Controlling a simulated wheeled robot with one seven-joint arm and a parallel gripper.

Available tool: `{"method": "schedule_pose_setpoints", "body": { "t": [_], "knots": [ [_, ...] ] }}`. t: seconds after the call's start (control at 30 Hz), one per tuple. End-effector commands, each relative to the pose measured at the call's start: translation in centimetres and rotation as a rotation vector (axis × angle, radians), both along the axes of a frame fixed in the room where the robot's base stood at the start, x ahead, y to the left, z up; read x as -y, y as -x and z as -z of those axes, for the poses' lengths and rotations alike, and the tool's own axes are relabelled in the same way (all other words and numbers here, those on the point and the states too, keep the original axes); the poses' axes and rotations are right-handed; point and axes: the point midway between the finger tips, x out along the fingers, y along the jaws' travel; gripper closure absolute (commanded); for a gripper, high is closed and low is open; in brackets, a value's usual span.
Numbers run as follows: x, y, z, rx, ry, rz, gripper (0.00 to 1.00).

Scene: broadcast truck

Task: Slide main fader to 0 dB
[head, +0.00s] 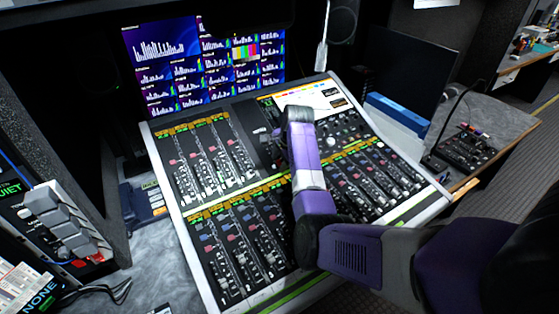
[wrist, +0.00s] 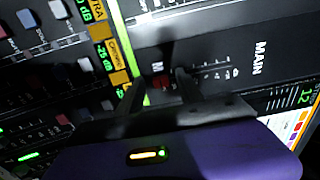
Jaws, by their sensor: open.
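The main fader's track and scale (wrist: 213,69) show in the wrist view on a black panel strip marked MAIN. The fader cap is not clearly visible; my right-hand finger covers the near end of the track. My gripper (wrist: 157,80) is open, its dark fingers pointing down at this strip. Whether a finger touches the panel I cannot tell. In the head view my gripper (head: 272,136) is over the upper middle of the mixing console (head: 180,226), and my purple arm hides part of the panel.
Channel strips with several faders (head: 205,165) lie left of my gripper, and more (head: 375,175) lie right of it. Knobs (head: 340,128) and a small lit screen (head: 310,98) are beside it. A monitor wall (head: 160,65) stands behind the console.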

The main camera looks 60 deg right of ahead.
Motion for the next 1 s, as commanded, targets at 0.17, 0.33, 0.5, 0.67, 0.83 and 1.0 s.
{"method": "schedule_pose_setpoints", "body": {
  "t": [0.17,0.33,0.5,0.67,0.83,1.0],
  "knots": [
    [0.03,-0.03,0.00,0.001,0.001,0.000,0.56],
    [0.02,-0.03,0.00,0.001,0.001,-0.001,0.82],
    [0.01,-0.02,0.00,0.001,0.001,-0.001,1.00],
    [0.00,-0.01,0.00,0.000,0.000,-0.001,1.00],
    [0.00,0.00,0.00,0.000,0.000,-0.001,1.00],
    [-0.01,0.01,0.02,-0.001,0.000,-0.001,1.00]
  ]
}}
